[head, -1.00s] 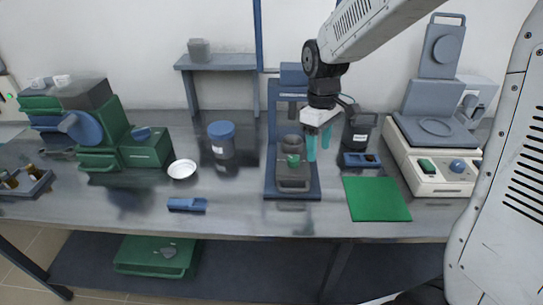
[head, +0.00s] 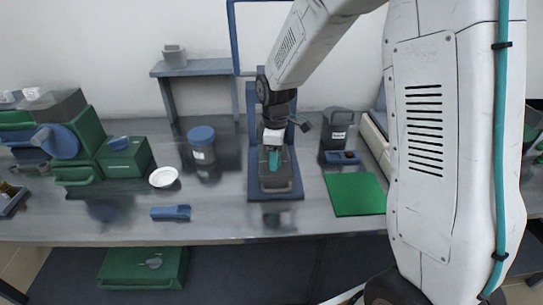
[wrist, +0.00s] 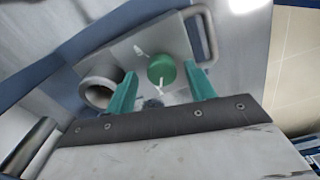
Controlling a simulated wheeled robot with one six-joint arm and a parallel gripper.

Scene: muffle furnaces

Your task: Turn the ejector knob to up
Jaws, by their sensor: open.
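The green knob (wrist: 161,69) sits on a grey plate with a handle (wrist: 205,35) in the wrist view. A white line on the knob points toward the lower part of that picture, and a white mark (wrist: 141,51) is on the plate at its upper left. My gripper (wrist: 160,74) is open, with one teal finger on each side of the knob; I cannot tell whether they touch it. In the head view my gripper (head: 273,158) is at the front of the blue-framed press (head: 253,130) and hides the knob.
A grey hollow cylinder (wrist: 101,87) is beside the left finger. On the bench, a dark canister (head: 337,130) and green mat (head: 355,194) are right of the press. A blue-lidded jar (head: 202,145), white dish (head: 163,177) and blue tool (head: 170,212) are left.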

